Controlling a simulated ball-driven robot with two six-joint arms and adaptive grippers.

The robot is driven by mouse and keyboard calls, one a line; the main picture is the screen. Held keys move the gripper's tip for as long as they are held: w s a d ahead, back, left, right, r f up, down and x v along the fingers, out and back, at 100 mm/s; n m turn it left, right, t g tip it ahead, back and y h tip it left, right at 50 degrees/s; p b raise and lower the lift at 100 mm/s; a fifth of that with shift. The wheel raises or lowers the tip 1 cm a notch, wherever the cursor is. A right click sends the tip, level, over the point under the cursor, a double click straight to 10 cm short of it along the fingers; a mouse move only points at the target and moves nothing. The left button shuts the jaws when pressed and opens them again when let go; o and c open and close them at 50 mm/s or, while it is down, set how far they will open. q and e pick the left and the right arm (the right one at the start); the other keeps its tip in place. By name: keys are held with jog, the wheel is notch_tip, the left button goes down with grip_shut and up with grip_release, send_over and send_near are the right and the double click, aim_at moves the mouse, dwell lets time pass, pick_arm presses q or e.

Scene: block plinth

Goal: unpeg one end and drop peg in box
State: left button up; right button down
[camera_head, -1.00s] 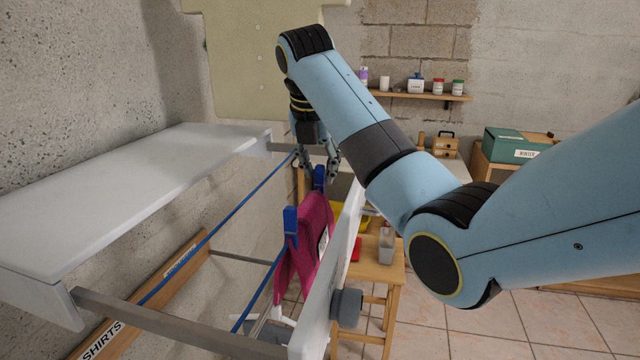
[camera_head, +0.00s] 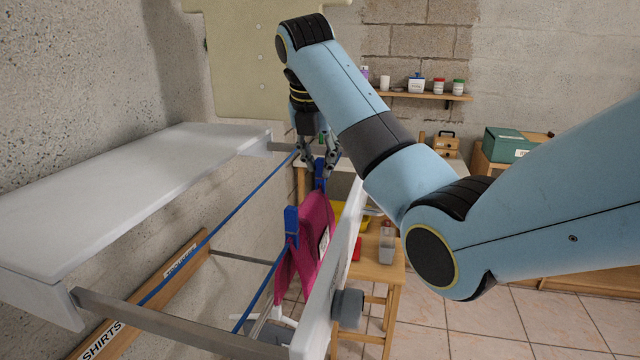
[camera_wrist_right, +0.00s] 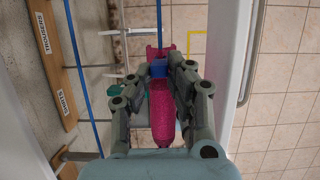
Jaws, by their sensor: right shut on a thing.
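A magenta cloth (camera_head: 312,238) hangs from a blue line, held by two blue pegs. The near peg (camera_head: 291,222) stands clear of my gripper. My right gripper (camera_head: 321,166) is at the far peg (camera_head: 320,182) and is shut on it, with a finger on each side. In the right wrist view a blue peg (camera_wrist_right: 158,69) shows between the fingertips, with the cloth (camera_wrist_right: 162,105) below and between the fingers. My left gripper is not in view. Which container is the box for pegs is not clear.
A white rack panel (camera_head: 330,275) stands close right of the cloth, and a white shelf (camera_head: 130,190) is at left. A wooden stool (camera_head: 375,275) beyond carries a clear container (camera_head: 386,245). A green box (camera_head: 510,145) sits at the back right.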

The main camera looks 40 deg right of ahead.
jog(key=shift+r, duration=1.35)
